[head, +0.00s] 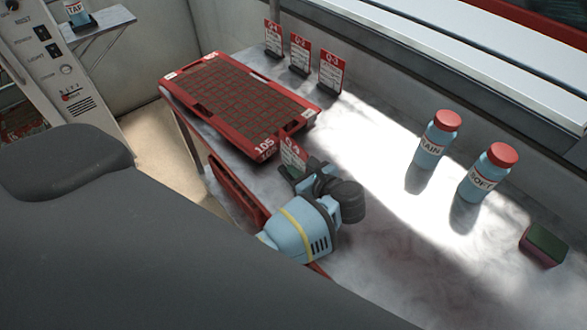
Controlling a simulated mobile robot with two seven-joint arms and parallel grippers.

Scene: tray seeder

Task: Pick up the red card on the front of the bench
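A red-topped card (293,154) marked like "Q-4" stands near the front of the bench (400,280), just beside the near right corner of the red tray. My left gripper (311,175) is right at this card, coming from the near side, with its light blue body and yellow band below. Its dark fingers overlap the lower part of the card in the picture. I cannot tell whether they touch or grip it. My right gripper is not in view.
The red seed tray (302,118) marked 105 lies behind the card. Three similar cards (273,40) (299,54) (331,72) stand along the back. Two red-capped blue bottles (431,143) (484,177) and a green-and-pink sponge (543,246) are at right. The middle bench is clear.

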